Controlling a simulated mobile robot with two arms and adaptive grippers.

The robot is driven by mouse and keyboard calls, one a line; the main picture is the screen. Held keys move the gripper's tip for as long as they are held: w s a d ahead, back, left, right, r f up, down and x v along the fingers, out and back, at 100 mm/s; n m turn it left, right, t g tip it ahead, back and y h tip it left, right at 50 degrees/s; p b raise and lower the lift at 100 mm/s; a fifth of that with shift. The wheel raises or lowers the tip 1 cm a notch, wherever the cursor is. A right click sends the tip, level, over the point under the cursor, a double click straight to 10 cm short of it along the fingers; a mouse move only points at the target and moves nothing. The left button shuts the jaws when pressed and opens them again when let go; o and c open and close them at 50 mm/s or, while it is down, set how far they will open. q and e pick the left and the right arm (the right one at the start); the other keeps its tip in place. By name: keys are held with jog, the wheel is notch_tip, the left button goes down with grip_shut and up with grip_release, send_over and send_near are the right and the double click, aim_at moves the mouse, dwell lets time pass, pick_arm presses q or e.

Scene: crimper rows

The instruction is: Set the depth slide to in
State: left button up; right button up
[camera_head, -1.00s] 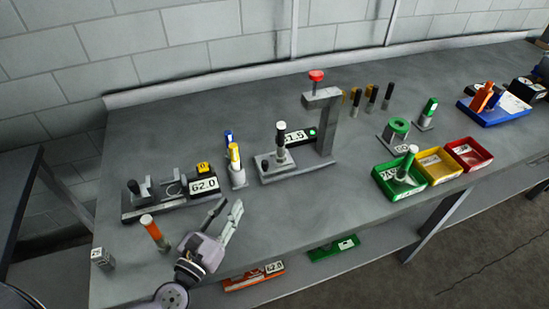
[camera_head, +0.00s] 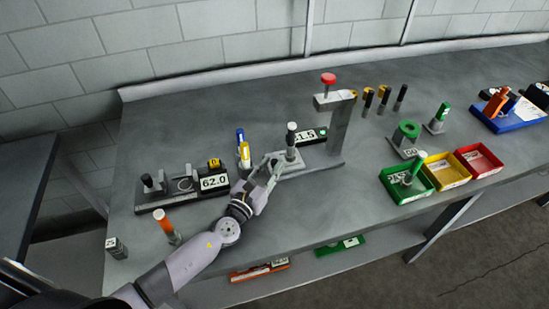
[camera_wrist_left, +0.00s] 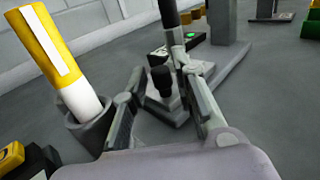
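A press station with a grey base (camera_head: 322,163), an upright post and a red knob (camera_head: 328,78) stands mid-table. A short black knob (camera_wrist_left: 162,80) on a grey block at the base's near left end looks like the depth slide's handle; no slide label is readable. My left gripper (camera_head: 270,165) is at that end of the base. In the left wrist view my left gripper (camera_wrist_left: 160,80) is open, with the black knob between its fingers and gaps beside it. In the head view the fingers hide the knob. My right gripper is not in view.
A yellow-and-white cylinder in a grey cup (camera_wrist_left: 88,128) stands close left of the gripper. A display (camera_head: 311,137) with a green light sits behind. The table's front middle is clear.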

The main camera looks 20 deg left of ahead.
pick_arm(q)
jog(key=shift+w+d, duration=0.15)
jog(key=shift+w, duration=0.55)
jog(key=shift+w+d, duration=0.1)
jog(key=shift+w, duration=0.55)
jog(key=shift+c, duration=0.2)
grip_shut()
